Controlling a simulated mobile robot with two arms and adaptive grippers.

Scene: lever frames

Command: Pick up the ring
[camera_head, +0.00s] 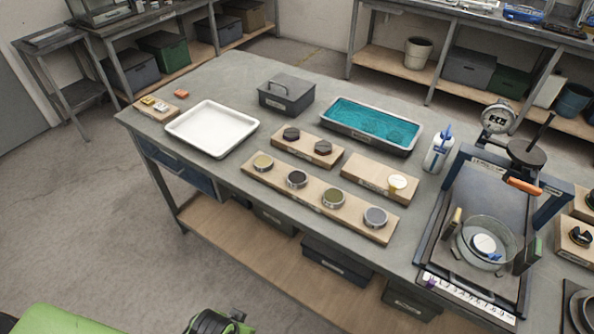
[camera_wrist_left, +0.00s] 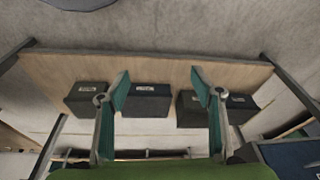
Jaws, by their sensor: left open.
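A clear, round ring-shaped wall (camera_head: 465,246) stands in the lever frame (camera_head: 437,215) at the right of the bench, with a white disc (camera_head: 485,244) inside it. I cannot tell for certain that this is the task's ring. Several round metal-rimmed pieces, one of them at the right end (camera_head: 376,217), sit in a row on a long wooden board. My left gripper (camera_wrist_left: 158,76) is open and empty in the left wrist view, its two green-padded fingers apart, with no ring between them. My right gripper does not show.
A lever with a dark disc (camera_head: 527,152) rises above the frame. Dark bins (camera_wrist_left: 148,101) stand on the lower shelf.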

